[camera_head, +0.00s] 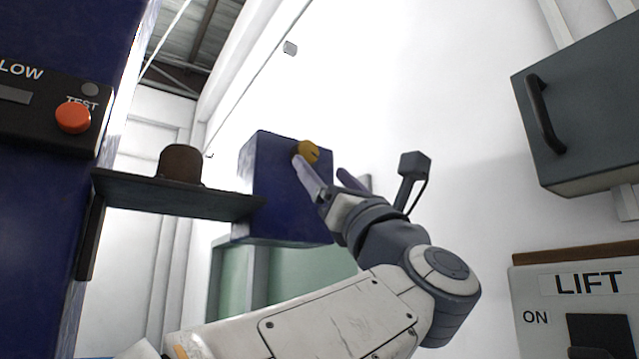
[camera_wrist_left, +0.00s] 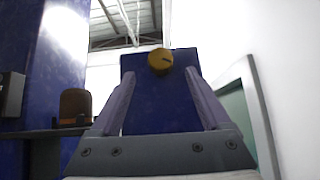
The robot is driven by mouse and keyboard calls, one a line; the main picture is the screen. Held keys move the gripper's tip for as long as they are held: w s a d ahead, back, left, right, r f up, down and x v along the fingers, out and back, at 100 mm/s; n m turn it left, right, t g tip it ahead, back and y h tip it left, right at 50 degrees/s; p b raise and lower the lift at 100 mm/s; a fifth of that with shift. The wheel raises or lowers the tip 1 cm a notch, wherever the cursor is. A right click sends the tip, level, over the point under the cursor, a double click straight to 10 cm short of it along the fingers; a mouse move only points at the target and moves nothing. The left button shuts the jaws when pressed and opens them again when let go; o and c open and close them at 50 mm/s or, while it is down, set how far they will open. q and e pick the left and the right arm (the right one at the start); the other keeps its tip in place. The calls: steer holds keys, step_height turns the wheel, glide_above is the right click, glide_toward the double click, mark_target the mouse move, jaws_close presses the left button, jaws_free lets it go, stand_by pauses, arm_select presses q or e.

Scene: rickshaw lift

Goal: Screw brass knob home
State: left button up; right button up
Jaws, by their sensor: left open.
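The brass knob (camera_head: 308,152) is a round yellow piece on the upper part of a blue box (camera_head: 275,185) in the head view. In the left wrist view the knob (camera_wrist_left: 160,61) shows a dark slot and sits near the top of the blue box (camera_wrist_left: 160,105). My left gripper (camera_head: 328,178) is open and empty, its fingers reaching up toward the knob. In the left wrist view the knob lies beyond and between the two spread fingertips (camera_wrist_left: 160,78), apart from them as far as I can tell. My right gripper is not in view.
A dark shelf (camera_head: 150,196) with a brown rounded object (camera_head: 180,164) juts out left of the box. A panel with an orange TEST button (camera_head: 73,118) is at far left. A grey cabinet (camera_head: 590,120) and LIFT panel (camera_head: 530,300) stand right.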

mark_target(309, 155)
arm_select(q)
steer(key=p+x, duration=0.3)
steer(key=x, duration=0.2)
steer(key=shift+r, duration=0.1)
steer(key=shift+w+a+r+p, duration=0.15)
steer(key=shift+w+p, duration=0.1)
steer(key=shift+p, duration=0.15)
jaws_close()
